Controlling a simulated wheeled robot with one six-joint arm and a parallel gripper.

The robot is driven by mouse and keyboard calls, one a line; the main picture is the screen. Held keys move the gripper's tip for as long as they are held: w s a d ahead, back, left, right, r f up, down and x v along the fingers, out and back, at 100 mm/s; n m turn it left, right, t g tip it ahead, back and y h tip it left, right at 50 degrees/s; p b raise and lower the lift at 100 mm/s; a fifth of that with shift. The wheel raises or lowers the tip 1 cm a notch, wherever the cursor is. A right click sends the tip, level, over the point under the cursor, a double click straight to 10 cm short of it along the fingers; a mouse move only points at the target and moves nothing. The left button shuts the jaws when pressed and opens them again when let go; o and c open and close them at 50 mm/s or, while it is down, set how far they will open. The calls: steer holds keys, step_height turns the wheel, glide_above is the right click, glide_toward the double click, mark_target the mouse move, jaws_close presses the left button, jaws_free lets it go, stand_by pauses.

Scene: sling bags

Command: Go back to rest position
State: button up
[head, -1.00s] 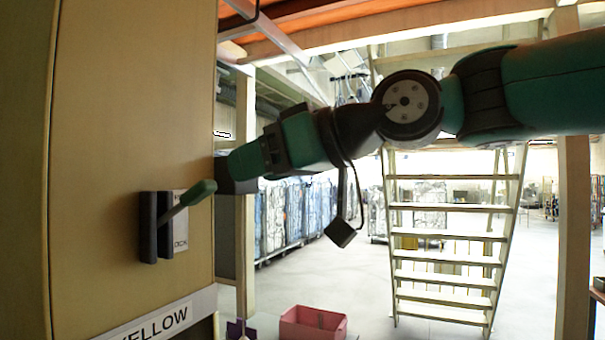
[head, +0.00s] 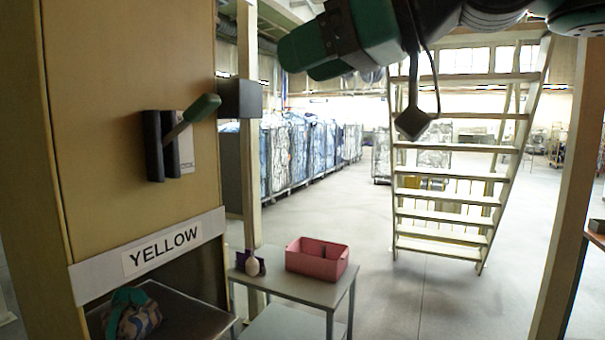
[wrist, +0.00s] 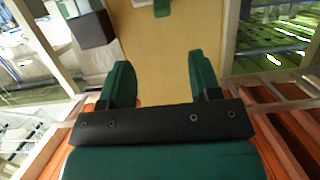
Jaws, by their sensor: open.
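My gripper (wrist: 155,85) shows in the wrist view with its two green fingers apart and nothing between them. In the head view, my arm crosses the top right, and the green end of it stands in front of the stairs and the row of wrapped cages. The fingertips cannot be made out clearly there. The tan cabinet panel (head: 130,60) is at the left, with a green-handled lever (head: 195,117) on its lock plate. My gripper is apart from the lever. In the wrist view the tan panel (wrist: 155,50) lies beyond the fingers.
A sign reading YELLOW (head: 165,250) is below the panel, above a shelf holding a patterned bag (head: 132,315). A wooden staircase (head: 450,170) stands right. The middle floor is open.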

steer(key=s+d+f+m+g+h+b, duration=0.1)
steer(key=s+d+f+m+h, duration=0.15)
steer(key=f, duration=0.75)
steer(key=s+d+f+m+g+h, duration=0.1)
steer(key=s+d+f+g+h, duration=0.15)
steer(key=f, duration=0.65)
steer(key=s+d+f+m+g+h, duration=0.1)
steer(key=s+d+f, duration=0.3)
steer(key=f, duration=0.4)
steer(key=s+d+f+m+g+h, duration=0.1)
steer(key=s+d+f+g+h, duration=0.1)
steer(key=s+f, duration=0.4)
steer(key=shift+s+d+f+h+b, duration=0.35)
steer(key=shift+d+f+h, duration=0.15)
steer(key=shift+d+f, duration=0.55)
steer(key=shift+d+r, duration=0.1)
steer(key=shift+r, duration=0.15)
